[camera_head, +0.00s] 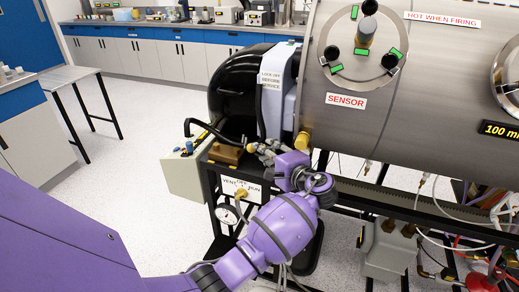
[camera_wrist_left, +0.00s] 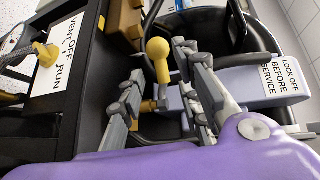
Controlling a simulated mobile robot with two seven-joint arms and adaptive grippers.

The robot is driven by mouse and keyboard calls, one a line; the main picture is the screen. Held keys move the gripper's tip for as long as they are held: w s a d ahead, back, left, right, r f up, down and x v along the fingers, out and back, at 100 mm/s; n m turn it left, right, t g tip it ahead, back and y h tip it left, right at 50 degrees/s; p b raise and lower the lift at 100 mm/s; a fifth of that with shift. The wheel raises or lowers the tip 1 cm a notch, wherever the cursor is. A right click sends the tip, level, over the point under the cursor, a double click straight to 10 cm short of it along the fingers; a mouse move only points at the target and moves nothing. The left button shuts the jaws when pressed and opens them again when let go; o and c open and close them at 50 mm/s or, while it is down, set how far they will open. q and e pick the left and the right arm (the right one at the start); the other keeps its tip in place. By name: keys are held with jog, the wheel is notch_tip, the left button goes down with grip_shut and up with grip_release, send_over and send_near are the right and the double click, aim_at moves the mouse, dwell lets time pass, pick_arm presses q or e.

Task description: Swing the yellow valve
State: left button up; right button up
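A yellow ball-ended lever (camera_wrist_left: 160,62) stands between the fingers of my left gripper (camera_wrist_left: 160,75) in the left wrist view. The fingers are apart, one on each side of the lever, and I cannot tell whether either touches it. In the head view my left gripper (camera_head: 262,150) is at the front of the black frame, beside a brown block. A second yellow handle (camera_wrist_left: 47,53) sits on the white plate (camera_wrist_left: 62,55) marked VENT, OFF and RUN; it also shows in the head view (camera_head: 241,193). My right gripper is not in view.
A steel chamber (camera_head: 400,105) fills the upper right, with a black rounded housing (camera_head: 235,85) beside it. A round gauge (camera_head: 227,214) hangs below the plate. Hoses and a grey box (camera_head: 388,250) are under the chamber.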

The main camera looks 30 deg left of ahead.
pick_arm(q)
jog(key=v, duration=0.7)
jog(key=shift+s, duration=0.15)
jog(key=shift+d, duration=0.15)
jog(key=shift+c, duration=0.3)
